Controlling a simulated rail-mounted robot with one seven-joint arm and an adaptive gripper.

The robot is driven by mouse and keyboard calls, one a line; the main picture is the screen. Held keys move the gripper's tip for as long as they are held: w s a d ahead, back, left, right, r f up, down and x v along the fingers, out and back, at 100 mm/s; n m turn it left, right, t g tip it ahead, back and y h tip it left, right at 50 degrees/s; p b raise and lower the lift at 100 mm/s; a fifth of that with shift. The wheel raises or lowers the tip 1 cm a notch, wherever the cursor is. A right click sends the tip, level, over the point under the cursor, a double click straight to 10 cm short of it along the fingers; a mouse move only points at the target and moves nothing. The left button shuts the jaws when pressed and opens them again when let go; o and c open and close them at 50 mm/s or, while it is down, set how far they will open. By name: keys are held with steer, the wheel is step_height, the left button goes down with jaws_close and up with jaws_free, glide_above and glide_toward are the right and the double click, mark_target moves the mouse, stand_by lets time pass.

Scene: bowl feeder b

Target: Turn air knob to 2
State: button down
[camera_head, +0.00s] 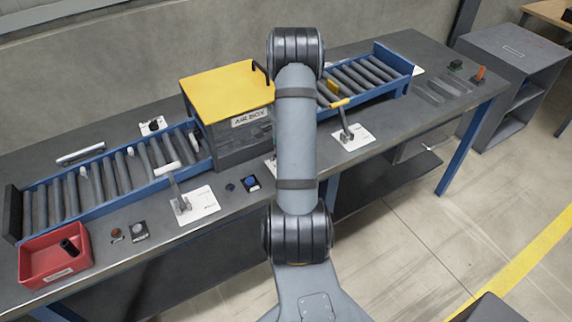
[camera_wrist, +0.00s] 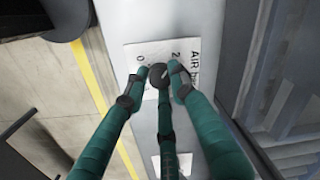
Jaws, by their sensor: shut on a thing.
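The air knob (camera_wrist: 157,72) is a small dark round knob in the wrist view. It stands on a white plate (camera_wrist: 133,54) printed with "AIR", a "2" and a "0". The print reads sideways, with the "0" to the left and the "2" right of the knob. My gripper (camera_wrist: 158,80) has green fingers with dark tips and is shut on the knob. The fingers cover part of the plate, so I cannot tell which mark the knob points at. In the head view my arm hides the knob and gripper.
The yellow-lidded air box (camera_head: 228,90) stands behind my arm, between roller conveyors. A lever on a white plate (camera_head: 353,137) is to the right, another plate (camera_head: 197,205) to the left. A red bin (camera_head: 55,262) sits at the left front edge. The floor in front is open.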

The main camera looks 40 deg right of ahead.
steer(key=shift+w+d+m+b, duration=0.1)
steer(key=shift+m+b, duration=0.2)
steer(key=shift+m, duration=0.3)
steer(key=shift+r, duration=0.1)
steer(key=c, duration=1.4)
jaws_free()
steer(key=shift+c, duration=0.2)
step_height(320, 180, up, 12)
steer(key=shift+s, duration=0.35)
